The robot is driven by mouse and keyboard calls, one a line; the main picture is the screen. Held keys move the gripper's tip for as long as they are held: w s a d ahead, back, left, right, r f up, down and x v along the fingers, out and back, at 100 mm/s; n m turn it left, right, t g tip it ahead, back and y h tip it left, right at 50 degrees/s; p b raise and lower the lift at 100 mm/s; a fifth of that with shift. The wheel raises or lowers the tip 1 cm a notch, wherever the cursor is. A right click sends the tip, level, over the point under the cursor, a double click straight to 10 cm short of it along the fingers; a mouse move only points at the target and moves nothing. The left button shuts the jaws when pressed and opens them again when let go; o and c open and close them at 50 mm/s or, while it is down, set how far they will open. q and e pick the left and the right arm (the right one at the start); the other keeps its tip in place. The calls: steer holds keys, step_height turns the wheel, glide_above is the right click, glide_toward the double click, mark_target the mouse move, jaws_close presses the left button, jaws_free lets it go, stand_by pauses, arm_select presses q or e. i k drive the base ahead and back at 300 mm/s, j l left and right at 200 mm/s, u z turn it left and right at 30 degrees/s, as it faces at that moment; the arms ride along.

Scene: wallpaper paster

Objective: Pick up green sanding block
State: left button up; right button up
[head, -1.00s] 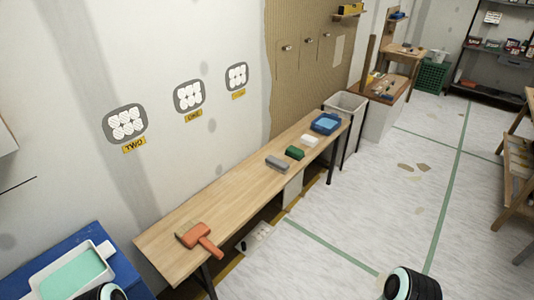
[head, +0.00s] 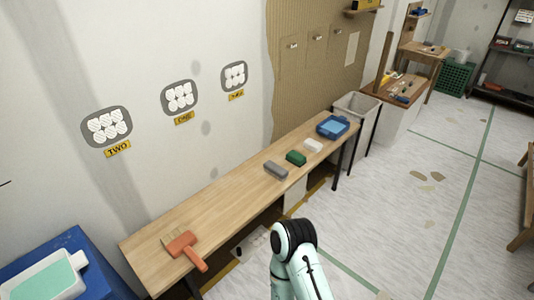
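The green sanding block (head: 296,158) lies on the long wooden table (head: 215,201), right of its middle. A grey block (head: 276,170) lies to its left and a white block (head: 313,146) to its right, both close by. One of my arms reaches up from the bottom of the head view, in front of the table. No gripper fingers show in the view.
An orange-handled brush (head: 184,248) lies at the table's near left end. A blue tray (head: 333,127) stands at the far right end, with a whitish bin (head: 357,113) behind it. A blue stand (head: 70,250) is at lower left. Open floor (head: 410,200) lies to the right.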

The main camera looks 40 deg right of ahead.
mark_target(297, 159)
steer(key=l+u, duration=0.35)
steer(key=l, duration=0.15)
steer(key=l+u, duration=0.3)
steer(key=l, duration=0.2)
steer(key=l+u, duration=0.2)
steer(key=l, duration=0.35)
steer(key=k+l+u, duration=0.2)
steer(key=l, duration=0.3)
steer(key=k+l, duration=0.1)
steer(key=l, duration=0.3)
steer(key=k+l+u, duration=0.1)
steer(key=l, duration=0.35)
steer(key=k+l, duration=0.1)
steer(key=l, duration=0.3)
steer(key=k+l+u, duration=0.1)
steer(key=l, duration=0.35)
steer(key=k+l, duration=0.15)
steer(key=l, duration=0.25)
